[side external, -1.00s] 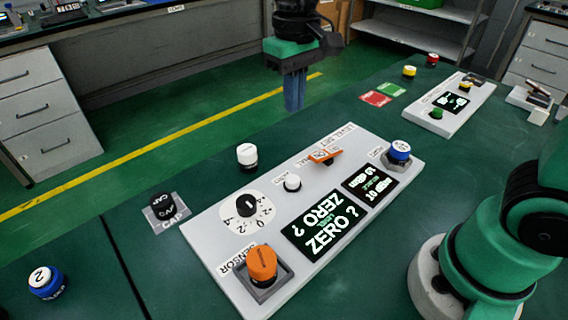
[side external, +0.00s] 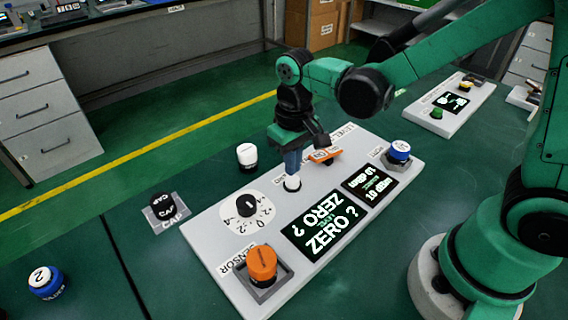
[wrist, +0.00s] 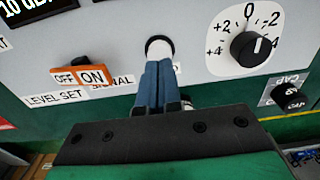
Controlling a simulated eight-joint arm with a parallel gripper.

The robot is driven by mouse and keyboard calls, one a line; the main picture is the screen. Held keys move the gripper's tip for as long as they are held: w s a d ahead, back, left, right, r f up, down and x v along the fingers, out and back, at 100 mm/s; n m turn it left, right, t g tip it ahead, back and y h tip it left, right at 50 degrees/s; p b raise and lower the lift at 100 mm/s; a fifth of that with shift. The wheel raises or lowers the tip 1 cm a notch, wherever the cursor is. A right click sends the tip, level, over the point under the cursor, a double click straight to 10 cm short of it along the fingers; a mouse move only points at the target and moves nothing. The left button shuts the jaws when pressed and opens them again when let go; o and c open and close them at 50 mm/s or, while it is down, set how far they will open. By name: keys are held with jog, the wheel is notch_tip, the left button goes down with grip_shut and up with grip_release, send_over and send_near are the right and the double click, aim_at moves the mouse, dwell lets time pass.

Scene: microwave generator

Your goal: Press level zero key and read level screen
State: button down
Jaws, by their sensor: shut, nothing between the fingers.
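The white round key (side external: 292,185) sits on the light grey panel (side external: 228,275) between the dial and the orange switch. My gripper (side external: 292,174) is shut and empty, its blue fingers pointing down with the tips at the key. In the wrist view the fingertips (wrist: 160,65) overlap the near edge of the white key (wrist: 158,47); I cannot tell whether the key is pushed in. Its label is mostly hidden by the fingers. The level screen (side external: 325,225) reads "ZERO ?" twice, once upside down, with small "LEVEL" text between.
The panel also bears a black-knobbed dial (side external: 247,206), an orange ON/OFF switch (side external: 324,156), a smaller screen (side external: 371,186) reading "10 dBm", a blue-white connector (side external: 399,152) and an orange sensor (side external: 262,264). A black-white cylinder (side external: 247,157) stands behind the panel.

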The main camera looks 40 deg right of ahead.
aim_at(292, 178)
jog(key=shift+f, duration=0.7)
jog(key=shift+f, duration=1.05)
jog(key=shift+r, duration=0.1)
notch_tip(292, 178, up, 15)
jog(key=shift+f, duration=0.2)
jog(key=s+d+f+t, duration=0.3)
jog(key=s+d+t, duration=0.1)
jog(key=t, duration=0.3)
jog(key=shift+s+d, duration=0.2)
jog(key=shift+d, duration=0.3)
